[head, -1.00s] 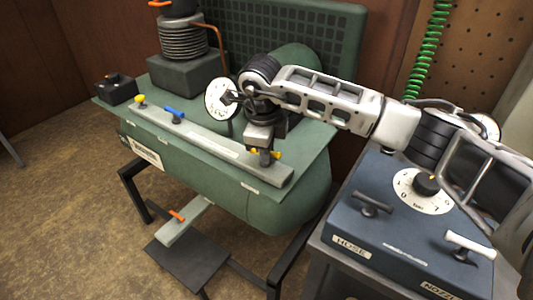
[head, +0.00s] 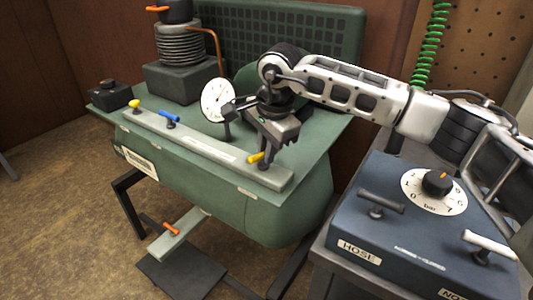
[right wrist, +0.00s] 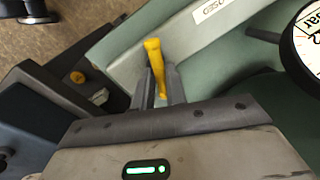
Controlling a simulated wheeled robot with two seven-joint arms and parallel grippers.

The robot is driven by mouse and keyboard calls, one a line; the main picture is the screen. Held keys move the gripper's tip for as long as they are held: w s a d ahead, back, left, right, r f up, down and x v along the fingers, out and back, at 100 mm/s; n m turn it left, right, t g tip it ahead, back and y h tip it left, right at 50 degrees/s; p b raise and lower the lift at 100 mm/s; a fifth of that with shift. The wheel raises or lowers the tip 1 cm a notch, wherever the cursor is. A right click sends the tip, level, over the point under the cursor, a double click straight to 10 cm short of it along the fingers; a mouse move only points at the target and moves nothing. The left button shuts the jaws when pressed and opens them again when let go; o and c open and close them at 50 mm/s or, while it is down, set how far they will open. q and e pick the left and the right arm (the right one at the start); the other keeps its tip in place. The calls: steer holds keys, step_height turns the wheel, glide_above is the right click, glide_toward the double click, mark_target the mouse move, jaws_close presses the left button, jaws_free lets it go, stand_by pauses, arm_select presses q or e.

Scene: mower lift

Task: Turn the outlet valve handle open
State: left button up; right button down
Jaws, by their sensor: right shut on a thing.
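A yellow lever handle (head: 256,158) stands at the right end of the grey bar on the green tank. My right gripper (head: 266,148) reaches down to it from above and is shut on it. In the right wrist view the yellow handle (right wrist: 154,58) sticks up between the two fingers (right wrist: 159,88). I cannot read which valve it belongs to. A blue handle (head: 169,117) and a yellow knob (head: 134,104) sit further left on the same bar. An orange handle (head: 171,229) is on a lower ledge. My left gripper is not in view.
A round white gauge (head: 216,100) stands close to the left of my right gripper. A blue box (head: 400,240) with a dial, a black handle and a white handle is at the right. The finned compressor (head: 180,48) is behind left.

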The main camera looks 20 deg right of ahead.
steer(key=shift+w+n, duration=0.1)
steer(key=shift+n, duration=0.7)
steer(key=shift+r+n+y+b, duration=0.1)
steer(key=shift+n+y+b, duration=0.25)
steer(key=shift+n, duration=0.85)
steer(key=c, duration=1.5)
jaws_free()
steer(key=shift+o, duration=0.2)
steer(key=v, duration=1.6)
steer(key=shift+w, duration=0.2)
steer(key=shift+a, duration=0.1)
